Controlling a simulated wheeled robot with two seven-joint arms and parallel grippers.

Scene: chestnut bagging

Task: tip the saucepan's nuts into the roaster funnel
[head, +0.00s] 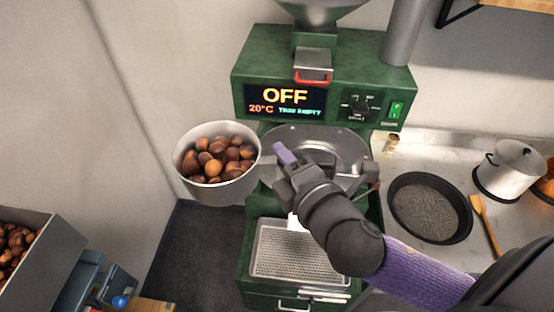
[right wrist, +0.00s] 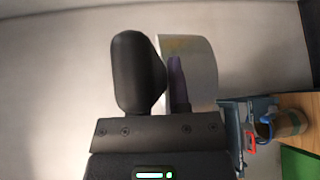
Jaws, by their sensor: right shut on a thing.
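The saucepan (head: 217,190) is a light metal pan full of brown chestnuts (head: 215,158), left of the roaster's front in the head view. It looks about upright and is held up off any surface. My right gripper (head: 284,160) is shut on its handle, which the gripper mostly hides. The right wrist view shows the pan's side (right wrist: 200,65) behind a purple fingertip. The roaster funnel (head: 322,10) is a grey metal cone on top of the green roaster (head: 250,75), cut off by the top edge. It is higher than the pan. My left gripper is out of view.
The roaster display (head: 285,100) reads OFF and 20°C. A crate (head: 55,262) of chestnuts is at lower left. At right, a dark pan (head: 400,225), a wooden spoon (head: 484,220) and a lidded pot (head: 510,175) stand on the counter. The wall side left of the saucepan is clear.

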